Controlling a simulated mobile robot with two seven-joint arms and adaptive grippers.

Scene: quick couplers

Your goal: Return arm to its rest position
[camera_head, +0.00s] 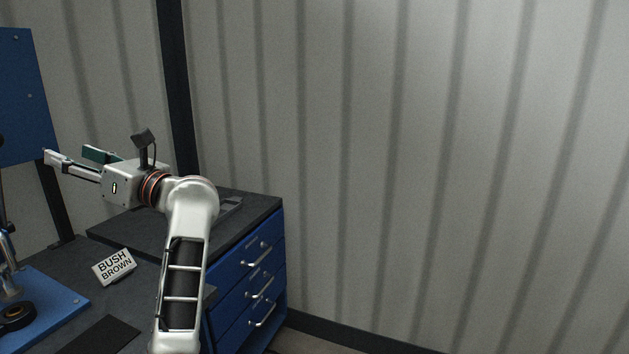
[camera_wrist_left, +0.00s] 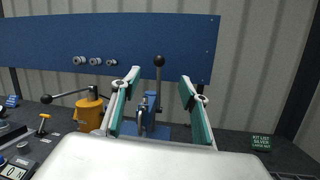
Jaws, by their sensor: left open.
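My left gripper (camera_head: 68,154) is in the upper left of the head view, held raised above the dark bench and pointing left. Its two fingers are apart and nothing shows between them. In the wrist view the left gripper (camera_wrist_left: 159,77) also shows open, with green pads on both fingers. A lever press (camera_wrist_left: 158,100) with a black knob stands behind the gap between the fingers, apart from them. My left arm rises from the bottom of the head view and bends left at the wrist. My right gripper is not in view.
A blue drawer cabinet (camera_head: 240,290) stands close beside my arm. A "BUSH BROWN" sign (camera_head: 114,266) and a blue plate (camera_head: 62,302) are on the bench. A yellow-orange device (camera_wrist_left: 89,112) with a lever stands left in the wrist view, before a blue panel (camera_wrist_left: 190,50). Right of the cabinet is clear.

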